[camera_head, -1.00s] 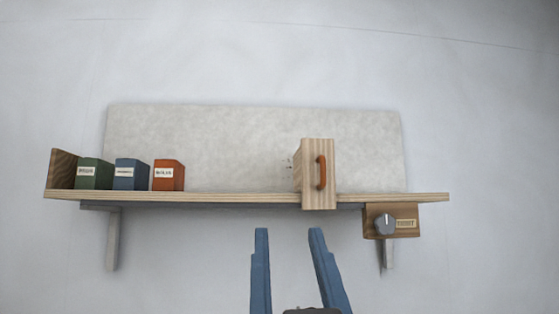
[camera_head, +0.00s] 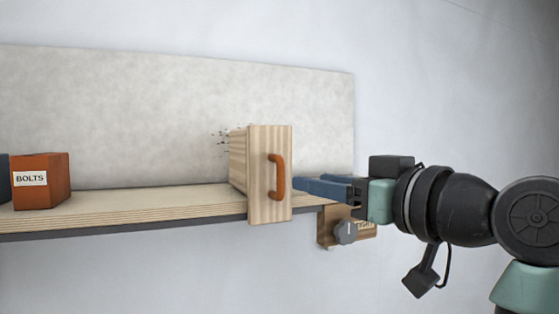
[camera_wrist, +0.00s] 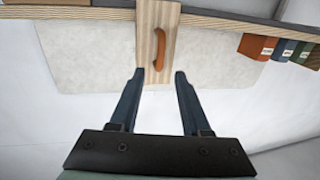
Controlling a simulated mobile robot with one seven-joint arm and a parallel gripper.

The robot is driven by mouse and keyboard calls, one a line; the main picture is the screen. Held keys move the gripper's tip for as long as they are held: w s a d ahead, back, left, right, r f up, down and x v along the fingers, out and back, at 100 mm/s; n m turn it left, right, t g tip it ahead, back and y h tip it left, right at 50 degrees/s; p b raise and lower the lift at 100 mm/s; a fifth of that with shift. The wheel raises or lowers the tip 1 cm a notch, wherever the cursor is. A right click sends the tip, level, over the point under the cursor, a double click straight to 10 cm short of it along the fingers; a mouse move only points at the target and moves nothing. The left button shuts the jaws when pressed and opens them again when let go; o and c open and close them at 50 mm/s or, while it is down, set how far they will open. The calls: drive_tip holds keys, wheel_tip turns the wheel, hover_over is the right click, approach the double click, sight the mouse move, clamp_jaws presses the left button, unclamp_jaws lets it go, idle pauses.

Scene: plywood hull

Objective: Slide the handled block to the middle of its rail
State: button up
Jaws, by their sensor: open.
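The handled block (camera_head: 258,205) is a pale wooden block with an orange handle (camera_head: 277,178) on its front face. It straddles the plywood shelf's front edge (camera_head: 150,210), toward the shelf's right end. No separate rail shows clearly. My gripper (camera_head: 297,184) comes in from the right in the head view, its blue fingertips close to the handle. In the wrist view, my open gripper (camera_wrist: 155,73) points at the block (camera_wrist: 149,20). The handle (camera_wrist: 160,48) lies just beyond the fingertips, in line with the gap between them. Nothing is between the fingers.
An orange BOLTS box (camera_head: 42,182) stands on the shelf at left; more boxes show in the wrist view (camera_wrist: 288,50). A knob (camera_head: 346,232) on a wooden housing hangs below the shelf's right end. The shelf between BOLTS and the block is clear.

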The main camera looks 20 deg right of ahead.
sight(283, 176)
drive_tip(key=p+x, duration=0.4)
drive_tip(key=x, duration=0.4)
drive_tip(key=shift+w+a+r, duration=0.1)
drive_tip(key=shift+w+a, duration=0.05)
drive_tip(key=shift+w, duration=0.1)
drive_tip(key=shift+w+a+f+p, duration=0.1)
drive_tip(key=shift+w+f+p, duration=0.1)
drive_tip(key=shift+w+p, duration=0.3)
drive_tip(key=shift+w, duration=0.15)
drive_tip(key=shift+c, duration=0.3)
clamp_jaws()
drive_tip(key=shift+r, duration=0.1)
